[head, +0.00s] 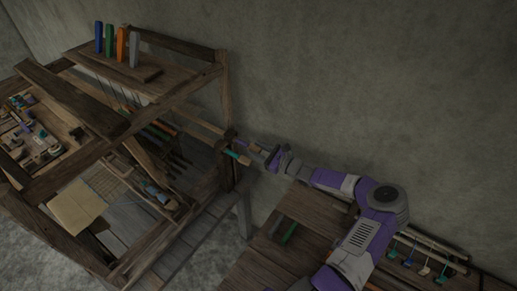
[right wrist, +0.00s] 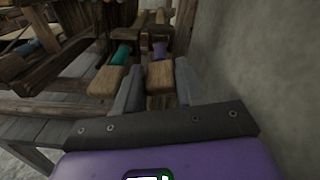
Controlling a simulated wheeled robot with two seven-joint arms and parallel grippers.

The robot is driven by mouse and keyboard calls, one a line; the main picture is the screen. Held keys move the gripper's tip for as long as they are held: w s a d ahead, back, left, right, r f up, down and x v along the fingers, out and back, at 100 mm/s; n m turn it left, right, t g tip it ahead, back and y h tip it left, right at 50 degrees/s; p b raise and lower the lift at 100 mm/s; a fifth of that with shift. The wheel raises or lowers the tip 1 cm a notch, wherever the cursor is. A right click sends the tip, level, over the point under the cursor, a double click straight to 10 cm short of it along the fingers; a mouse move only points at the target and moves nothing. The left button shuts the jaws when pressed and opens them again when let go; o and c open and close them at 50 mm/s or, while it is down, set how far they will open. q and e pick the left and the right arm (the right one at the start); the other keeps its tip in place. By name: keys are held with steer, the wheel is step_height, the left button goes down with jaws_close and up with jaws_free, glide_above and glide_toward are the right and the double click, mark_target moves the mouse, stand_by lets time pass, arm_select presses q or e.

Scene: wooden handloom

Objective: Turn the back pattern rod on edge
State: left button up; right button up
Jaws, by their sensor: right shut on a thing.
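Two pattern rods with wooden ends stick out of the right side of the loom (head: 226,110). The back pattern rod, with a purple band (right wrist: 160,51), is nearer the wall. The other rod (head: 237,156) has a teal band and shows in the right wrist view (right wrist: 106,80). My right gripper (head: 262,152) is at the loom's right post, its fingers (right wrist: 157,88) on both sides of the purple-banded rod's wooden end, shut on it. The teal-banded rod is just left of the fingers. I cannot tell whether the held rod lies flat or on edge. My left gripper is not in view.
Blue, green, orange and grey upright pieces (head: 121,45) stand on the loom's top shelf. A wooden table (head: 312,212) is at the lower right, with a rack of small coloured items (head: 425,262). The grey wall (head: 380,80) is close behind my right arm.

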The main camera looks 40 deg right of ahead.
steer(key=n+p, duration=0.1)
steer(key=n, duration=0.2)
steer(key=shift+a+r+n+p, duration=0.1)
steer(key=shift+n+p, duration=0.2)
steer(key=shift+n, duration=0.1)
steer(key=n+p, duration=0.1)
steer(key=n, duration=0.3)
steer(key=shift+n+p, duration=0.3)
steer(key=shift+p, duration=0.05)
steer(key=n+p, duration=0.1)
steer(key=n, duration=0.2)
steer(key=shift+f+n+p, duration=0.25)
steer(key=shift+n+p, duration=0.15)
steer(key=shift+n, duration=1.3)
steer(key=o, duration=0.7)
